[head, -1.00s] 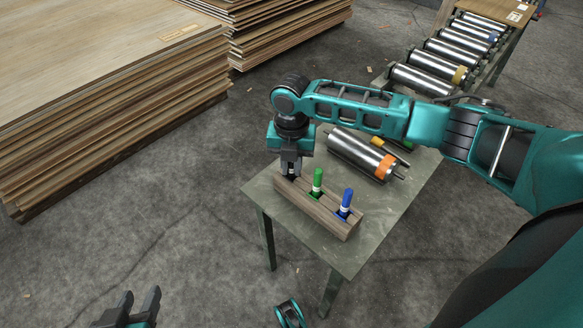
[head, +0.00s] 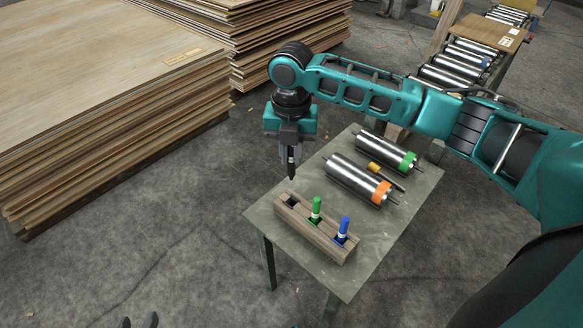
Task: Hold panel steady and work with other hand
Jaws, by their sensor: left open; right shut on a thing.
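My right gripper (head: 291,158) is shut on a black marker (head: 291,170), which hangs tip down just above the wooden marker block (head: 330,245). The block's left hole is empty. A green marker (head: 316,208) and a blue marker (head: 343,227) stand in its other holes. My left gripper (head: 138,322) is open at the bottom edge; only its fingertips show, over the floor. A tall stack of veneer panels (head: 110,110) stands at left, with a small label (head: 182,57) on its top sheet. Neither gripper touches the stack.
The block stands on a small green-grey table (head: 270,222). Behind it lie a roller with an orange band (head: 350,175), a roller with a green band (head: 385,150) and a yellow-handled tool (head: 376,168). A second veneer stack (head: 290,50) and a roller conveyor (head: 455,65) are farther back.

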